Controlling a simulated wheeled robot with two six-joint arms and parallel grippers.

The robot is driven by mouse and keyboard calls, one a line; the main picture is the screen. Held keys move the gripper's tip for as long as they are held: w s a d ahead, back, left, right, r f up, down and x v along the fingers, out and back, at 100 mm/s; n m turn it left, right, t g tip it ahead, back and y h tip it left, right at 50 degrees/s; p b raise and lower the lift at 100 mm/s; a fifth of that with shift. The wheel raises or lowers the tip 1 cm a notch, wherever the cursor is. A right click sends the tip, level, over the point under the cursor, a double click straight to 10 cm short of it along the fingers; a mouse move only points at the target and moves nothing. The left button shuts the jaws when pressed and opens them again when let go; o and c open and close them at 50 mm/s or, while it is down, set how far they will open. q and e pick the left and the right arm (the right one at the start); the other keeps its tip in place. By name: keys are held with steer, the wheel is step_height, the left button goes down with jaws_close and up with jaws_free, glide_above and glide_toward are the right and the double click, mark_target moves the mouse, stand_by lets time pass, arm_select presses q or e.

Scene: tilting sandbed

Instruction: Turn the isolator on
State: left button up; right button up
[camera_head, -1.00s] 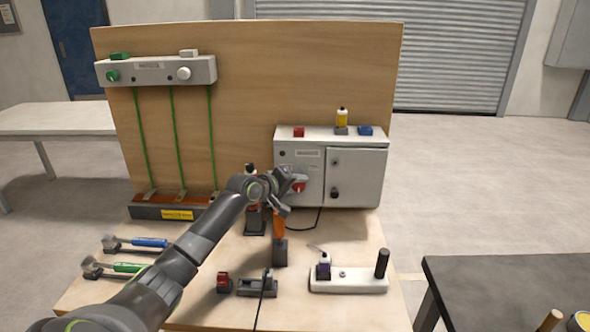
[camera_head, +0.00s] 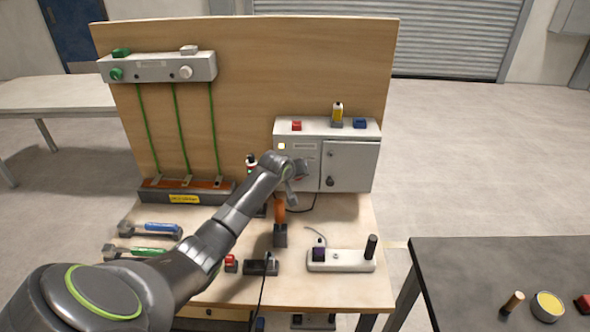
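The isolator seems to be the left part of the grey box (camera_head: 351,160) against the wooden backboard. A small lamp (camera_head: 281,146) on its upper left front glows pale yellow. My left gripper (camera_head: 297,181) is right in front of the box's lower left front, its fingers pointing at it. The gripper covers the red switch handle there, so its position is hidden. I cannot tell whether the fingers touch it or how far they are closed. My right gripper is not in view.
An orange-handled tool (camera_head: 280,212) stands just below the gripper, close to my arm. A white base with a black post (camera_head: 371,246) is to the right. Hammers with blue (camera_head: 163,227) and green handles lie left. A dark table (camera_head: 500,265) stands at right.

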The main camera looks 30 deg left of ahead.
arm_select(q)
steer(key=shift+f, duration=0.1)
stand_by(0.4)
steer(key=o, duration=1)
steer(key=shift+c, duration=0.2)
steer(key=b+v, duration=0.2)
steer(key=v, duration=1.5)
steer(key=shift+d, duration=0.2)
steer(key=shift+s, duration=0.1)
